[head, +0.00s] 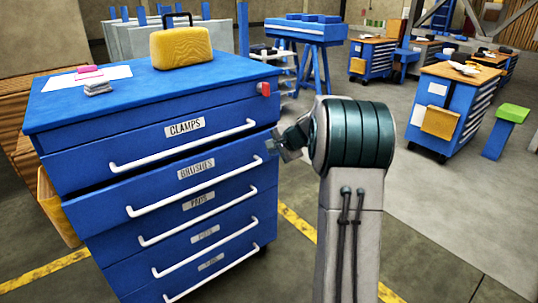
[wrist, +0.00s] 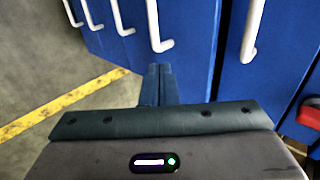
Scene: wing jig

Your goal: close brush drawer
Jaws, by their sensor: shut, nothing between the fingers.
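The blue drawer cabinet (head: 60,113) stands at the left in the head view. Its brush drawer (head: 238,163), labelled "BRUSHES", is second from the top and sticks out a little, with a dark gap above its front. Its white handle (head: 190,190) runs across the front and also shows in the wrist view (wrist: 155,28). My gripper (head: 272,147) is at the right end of this drawer front. In the wrist view its fingers (wrist: 161,75) are together and empty, pointing at the blue front near the handle's end. I cannot tell whether they touch it.
The "CLAMPS" drawer (head: 148,142) above looks shut. A red part (head: 264,88) sits on the cabinet's upper right corner. A yellow case (head: 181,47) stands on the cabinet top. The floor right of the cabinet is open; other blue workbenches (head: 440,105) stand farther back.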

